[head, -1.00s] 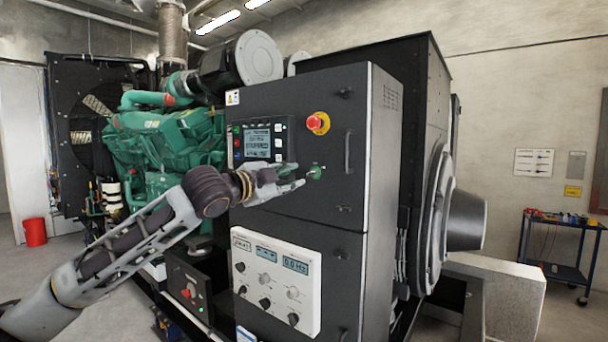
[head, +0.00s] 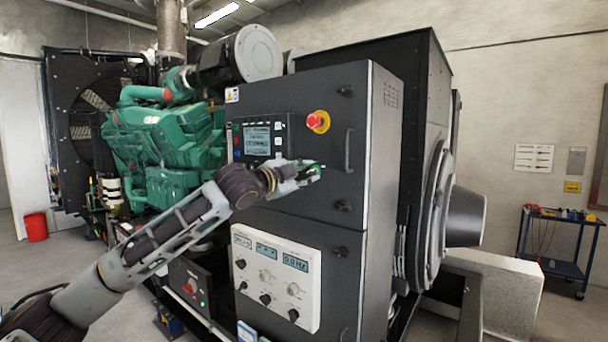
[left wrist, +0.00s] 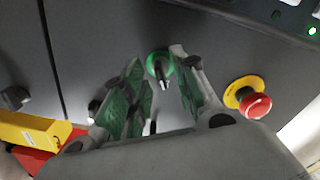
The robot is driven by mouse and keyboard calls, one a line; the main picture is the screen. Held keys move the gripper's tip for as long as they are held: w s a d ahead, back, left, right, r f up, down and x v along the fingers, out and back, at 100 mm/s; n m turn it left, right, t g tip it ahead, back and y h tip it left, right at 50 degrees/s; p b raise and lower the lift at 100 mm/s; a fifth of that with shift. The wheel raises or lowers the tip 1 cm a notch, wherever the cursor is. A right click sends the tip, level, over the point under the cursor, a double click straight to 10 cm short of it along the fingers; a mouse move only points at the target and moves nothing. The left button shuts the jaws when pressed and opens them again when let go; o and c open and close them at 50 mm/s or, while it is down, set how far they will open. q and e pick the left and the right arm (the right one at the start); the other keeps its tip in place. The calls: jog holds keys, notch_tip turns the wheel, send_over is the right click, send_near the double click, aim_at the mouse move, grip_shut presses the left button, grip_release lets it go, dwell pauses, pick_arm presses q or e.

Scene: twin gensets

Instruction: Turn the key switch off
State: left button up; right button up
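The key switch (head: 321,168) is a green-ringed switch on the dark cabinet door, below the red emergency stop. In the left wrist view its green ring and dark key (left wrist: 161,68) show beyond my left gripper's fingertips. My left gripper (head: 308,172) is at the switch in the head view and partly covers it. In the left wrist view its two green-padded fingers (left wrist: 160,84) stand apart, one on each side of the key. I cannot tell whether either finger touches it. My right gripper is not in view.
The emergency stop (head: 318,122) sits just above the switch and a door handle (head: 349,150) to its right. A control screen (head: 258,139) is to the left. A white meter panel (head: 276,277) is below. A tool cart (head: 562,245) stands far right.

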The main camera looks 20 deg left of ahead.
pick_arm(q)
grip_shut()
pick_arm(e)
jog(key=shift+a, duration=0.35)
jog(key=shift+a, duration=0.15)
